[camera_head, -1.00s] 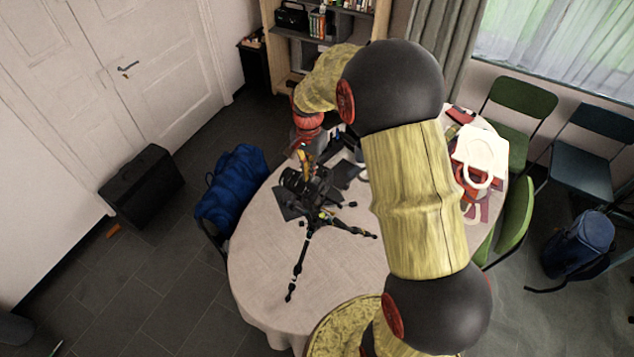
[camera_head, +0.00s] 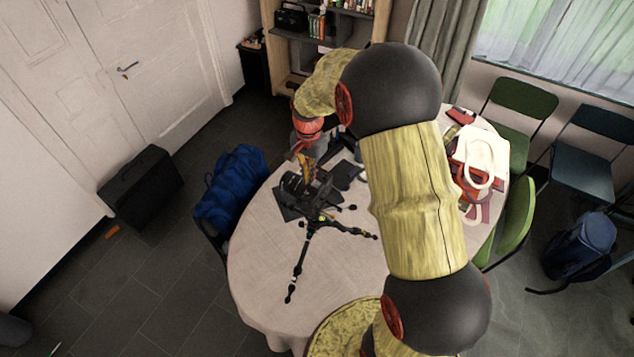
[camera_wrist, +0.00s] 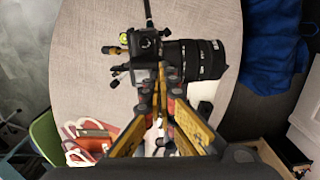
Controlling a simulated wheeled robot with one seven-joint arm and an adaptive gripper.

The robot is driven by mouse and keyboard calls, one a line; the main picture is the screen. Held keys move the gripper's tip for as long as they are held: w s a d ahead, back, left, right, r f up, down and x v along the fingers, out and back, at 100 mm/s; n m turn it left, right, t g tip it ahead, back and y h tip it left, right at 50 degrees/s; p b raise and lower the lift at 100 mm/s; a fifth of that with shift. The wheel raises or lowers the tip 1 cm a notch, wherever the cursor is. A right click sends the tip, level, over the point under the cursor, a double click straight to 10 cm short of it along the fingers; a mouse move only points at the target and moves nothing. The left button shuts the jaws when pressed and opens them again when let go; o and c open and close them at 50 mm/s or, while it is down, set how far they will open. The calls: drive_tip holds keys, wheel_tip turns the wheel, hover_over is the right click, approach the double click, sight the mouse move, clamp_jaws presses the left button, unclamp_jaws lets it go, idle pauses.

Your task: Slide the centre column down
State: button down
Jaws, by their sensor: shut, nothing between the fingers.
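A black tripod (camera_head: 303,255) stands on the round table with its legs spread; a camera (camera_head: 297,188) with a long lens sits on its top. In the wrist view the camera body (camera_wrist: 148,43) and its lens (camera_wrist: 205,58) lie just beyond my fingers. The centre column is mostly hidden under the camera. My gripper (camera_head: 306,167) is shut and empty, pointing down right at the camera on the tripod head; it also shows in the wrist view (camera_wrist: 160,75). I cannot tell whether the fingertips touch the camera.
The round table (camera_head: 260,255) has a pale cloth, bare at the front left. Dark flat items (camera_head: 347,173) lie behind the tripod. A white and red bag (camera_head: 480,160) stands at the right. A blue bag (camera_head: 232,186) is beside the table. Green chairs (camera_head: 515,215) stand right.

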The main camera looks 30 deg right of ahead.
drive_tip(key=shift+f+b, duration=1.05)
drive_tip(key=shift+f, duration=0.8)
drive_tip(key=shift+r, duration=0.1)
drive_tip(key=shift+r+p, duration=1.7)
drive_tip(key=shift+r, duration=1.3)
